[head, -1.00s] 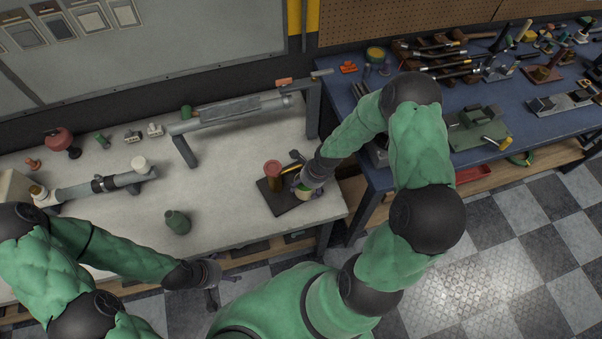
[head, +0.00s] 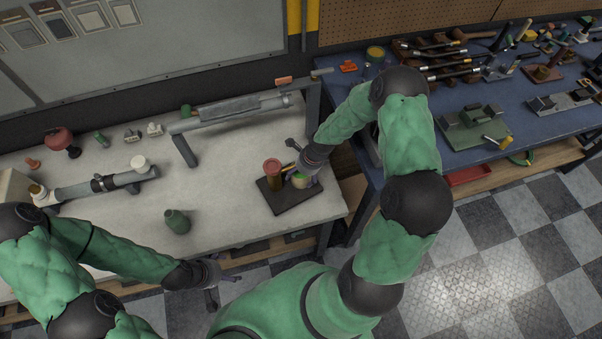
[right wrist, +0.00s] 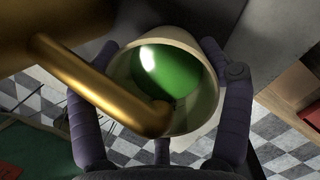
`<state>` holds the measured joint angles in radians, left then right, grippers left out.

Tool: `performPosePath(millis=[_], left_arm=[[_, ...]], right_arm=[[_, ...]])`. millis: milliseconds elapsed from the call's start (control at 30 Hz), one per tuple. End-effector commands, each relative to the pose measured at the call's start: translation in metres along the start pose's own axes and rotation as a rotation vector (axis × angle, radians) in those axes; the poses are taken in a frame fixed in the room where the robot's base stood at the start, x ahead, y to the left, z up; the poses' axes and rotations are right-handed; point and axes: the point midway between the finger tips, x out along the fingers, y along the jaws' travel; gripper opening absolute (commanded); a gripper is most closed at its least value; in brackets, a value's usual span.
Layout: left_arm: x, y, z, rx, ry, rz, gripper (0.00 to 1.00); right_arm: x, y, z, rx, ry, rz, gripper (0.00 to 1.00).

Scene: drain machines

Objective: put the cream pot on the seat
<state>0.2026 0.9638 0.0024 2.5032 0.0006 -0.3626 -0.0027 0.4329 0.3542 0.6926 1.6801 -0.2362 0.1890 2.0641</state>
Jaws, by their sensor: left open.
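The cream pot (head: 299,183), a cup with green inside, is beside a brown-gold upright (head: 273,180) with a red top, above a dark base plate (head: 288,204). Whether it touches the plate is unclear. In the right wrist view the cream pot (right wrist: 196,116) sits between the fingers of my right gripper (right wrist: 160,52), with the rounded end of a gold spout (right wrist: 105,88) over its mouth. The fingers lie along both sides of the pot. A seat cannot be told apart; the pot and hand hide part of the plate. My left gripper (head: 222,284) is open and empty at the bench's front.
A grey pipe with a white cap (head: 139,163) lies further left, and a long pipe assembly (head: 229,112) stands behind. A crowded blue bench (head: 400,160) is at right.

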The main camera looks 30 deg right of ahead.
Motion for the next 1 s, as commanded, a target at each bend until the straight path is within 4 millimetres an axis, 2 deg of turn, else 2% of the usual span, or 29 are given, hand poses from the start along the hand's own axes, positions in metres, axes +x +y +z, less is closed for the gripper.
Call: performPosePath(millis=[33, 300, 433, 567, 800, 1000], left_arm=[[0.000, 0.000, 0.000, 0.000, 0.000, 0.000, 0.84], [0.000, 0.000, 0.000, 0.000, 0.000, 0.000, 0.84], [-0.002, 0.001, 0.000, 0.000, 0.000, 0.000, 0.84], [-0.007, 0.003, 0.000, 0.000, 0.000, 0.000, 0.84], [-0.018, 0.006, 0.001, 0.000, 0.000, 0.000, 0.84], [-0.023, 0.008, 0.001, 0.000, 0.000, 0.000, 0.84]], right_arm=[[-0.003, -0.008, 0.003, 0.003, -0.006, -0.017, 0.87], [-0.004, -0.008, 0.003, 0.003, -0.006, -0.018, 0.87], [-0.012, -0.008, 0.003, 0.003, -0.006, -0.018, 0.87], [-0.032, -0.009, 0.004, 0.003, -0.007, -0.022, 0.87], [-0.082, -0.009, 0.003, 0.003, -0.007, -0.022, 0.87], [-0.110, -0.005, 0.002, 0.002, -0.004, -0.013, 0.87]])
